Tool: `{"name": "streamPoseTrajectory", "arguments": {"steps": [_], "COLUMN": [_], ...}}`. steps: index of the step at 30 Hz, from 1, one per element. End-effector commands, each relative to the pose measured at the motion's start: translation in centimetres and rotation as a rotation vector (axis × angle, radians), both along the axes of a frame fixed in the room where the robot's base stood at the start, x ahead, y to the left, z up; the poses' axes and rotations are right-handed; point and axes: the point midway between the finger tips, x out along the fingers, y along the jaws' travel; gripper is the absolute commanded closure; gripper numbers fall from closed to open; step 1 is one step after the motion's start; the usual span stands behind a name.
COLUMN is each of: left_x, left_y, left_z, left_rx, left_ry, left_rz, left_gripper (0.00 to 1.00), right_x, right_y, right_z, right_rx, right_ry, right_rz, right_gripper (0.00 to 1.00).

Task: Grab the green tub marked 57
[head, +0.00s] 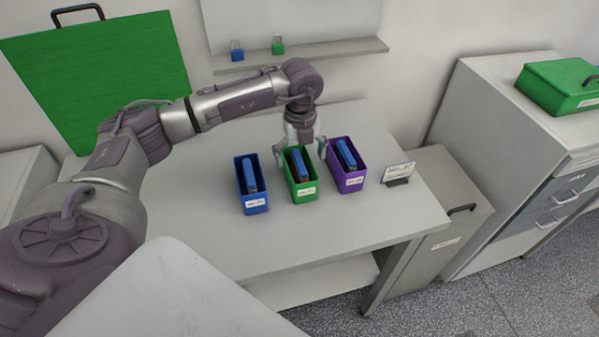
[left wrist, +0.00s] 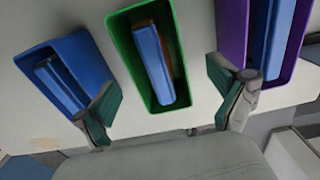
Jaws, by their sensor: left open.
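The green tub (head: 302,189) stands on the table between a blue tub and a purple tub. It has a white label on its front, too small to read, and a blue block inside. My left gripper (head: 304,152) is over the back part of the green tub, its fingers apart. In the left wrist view the green tub (left wrist: 116,35) lies between the two open fingers of the left gripper (left wrist: 166,104). I cannot tell whether either finger touches a wall. My right gripper is out of view.
The blue tub (head: 241,190) stands close on the left and the purple tub (head: 352,183) close on the right, each holding a blue block. A small sign (head: 398,173) stands right of them. The table (head: 290,243) is clear in front.

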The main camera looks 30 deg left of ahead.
Motion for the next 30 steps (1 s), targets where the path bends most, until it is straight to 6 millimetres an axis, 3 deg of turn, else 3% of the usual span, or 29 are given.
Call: {"name": "streamPoseTrajectory", "arguments": {"steps": [1, 6, 14, 28, 30], "left_x": [-0.2, -0.1, -0.1, -0.1, 0.0], "left_y": [0.3, 0.3, 0.3, 0.3, 0.3], "left_z": [-0.4, -2.6, -3.0, -3.0, -2.8], "left_rx": [0.001, 0.000, 0.000, 0.000, -0.001], "left_ry": [0.006, 0.003, 0.000, 0.000, -0.003], "left_rz": [0.003, 0.002, 0.000, 0.001, 0.001], "left_gripper": [0.04, 0.04, 0.04, 0.81, 0.84], "right_x": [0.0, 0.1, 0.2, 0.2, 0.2], "right_y": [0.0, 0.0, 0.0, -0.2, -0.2], "right_z": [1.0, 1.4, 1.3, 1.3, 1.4], "right_rx": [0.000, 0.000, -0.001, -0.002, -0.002], "right_ry": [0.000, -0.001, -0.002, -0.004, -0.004], "right_rz": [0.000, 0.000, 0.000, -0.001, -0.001], "right_gripper": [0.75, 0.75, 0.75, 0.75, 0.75]}}
